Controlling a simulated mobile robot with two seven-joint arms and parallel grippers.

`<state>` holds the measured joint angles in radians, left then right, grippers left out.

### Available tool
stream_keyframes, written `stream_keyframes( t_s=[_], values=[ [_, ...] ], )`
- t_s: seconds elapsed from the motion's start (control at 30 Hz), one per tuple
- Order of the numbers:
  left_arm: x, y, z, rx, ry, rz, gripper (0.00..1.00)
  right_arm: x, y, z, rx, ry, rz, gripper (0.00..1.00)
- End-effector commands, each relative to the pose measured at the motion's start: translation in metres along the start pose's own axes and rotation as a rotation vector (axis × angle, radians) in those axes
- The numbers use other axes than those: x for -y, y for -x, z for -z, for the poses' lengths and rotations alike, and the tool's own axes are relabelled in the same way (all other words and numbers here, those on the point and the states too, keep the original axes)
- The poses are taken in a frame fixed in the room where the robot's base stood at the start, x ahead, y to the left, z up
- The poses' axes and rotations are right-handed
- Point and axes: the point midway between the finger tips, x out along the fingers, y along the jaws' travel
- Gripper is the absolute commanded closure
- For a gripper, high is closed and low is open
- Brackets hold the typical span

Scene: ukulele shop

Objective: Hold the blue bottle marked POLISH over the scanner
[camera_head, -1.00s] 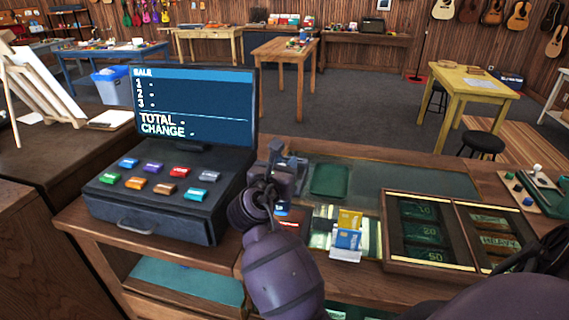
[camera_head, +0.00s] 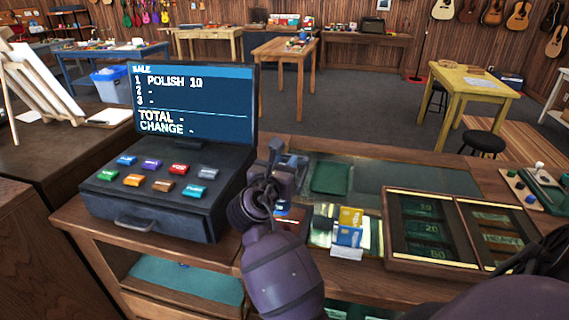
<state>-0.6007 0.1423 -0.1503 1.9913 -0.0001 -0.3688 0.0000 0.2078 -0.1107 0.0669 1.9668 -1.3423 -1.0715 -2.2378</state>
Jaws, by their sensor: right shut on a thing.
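My right gripper (camera_head: 280,168) is beyond the end of my purple forearm, just right of the till. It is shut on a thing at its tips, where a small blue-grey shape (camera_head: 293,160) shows. I take this to be the blue bottle, but its label and most of its body are hidden. I cannot make out the scanner clearly; the gripper and forearm cover that part of the counter. The till screen (camera_head: 193,105) reads "POLISH 10" on line 1, with TOTAL and CHANGE blank. My left gripper is not in view.
The till (camera_head: 160,215) with coloured keys stands close on the left. A card holder (camera_head: 347,252) and a wooden cash tray (camera_head: 392,262) are to the right of my forearm. A green mat (camera_head: 330,179) lies behind. Stamps (camera_head: 530,198) sit at far right.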

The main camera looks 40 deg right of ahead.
Motion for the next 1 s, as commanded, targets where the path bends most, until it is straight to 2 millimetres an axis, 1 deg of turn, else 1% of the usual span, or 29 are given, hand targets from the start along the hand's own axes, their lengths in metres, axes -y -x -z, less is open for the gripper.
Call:
stream_keyframes(
  t_s=[0.03, 0.47, 0.9, 1.0],
  values=[
    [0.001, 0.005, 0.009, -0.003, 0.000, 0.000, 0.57, 0.000, 0.000, -0.009, 0.001, 0.000, 0.000, 1.00],
    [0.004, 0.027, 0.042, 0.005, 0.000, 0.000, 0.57, -0.001, 0.000, -0.039, -0.001, 0.004, -0.001, 1.00],
    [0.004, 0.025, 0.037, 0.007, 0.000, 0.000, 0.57, -0.001, 0.000, -0.078, 0.001, -0.002, -0.001, 1.00],
    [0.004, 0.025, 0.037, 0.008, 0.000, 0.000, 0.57, -0.001, 0.000, -0.082, 0.000, 0.000, 0.000, 1.00]
  ],
)
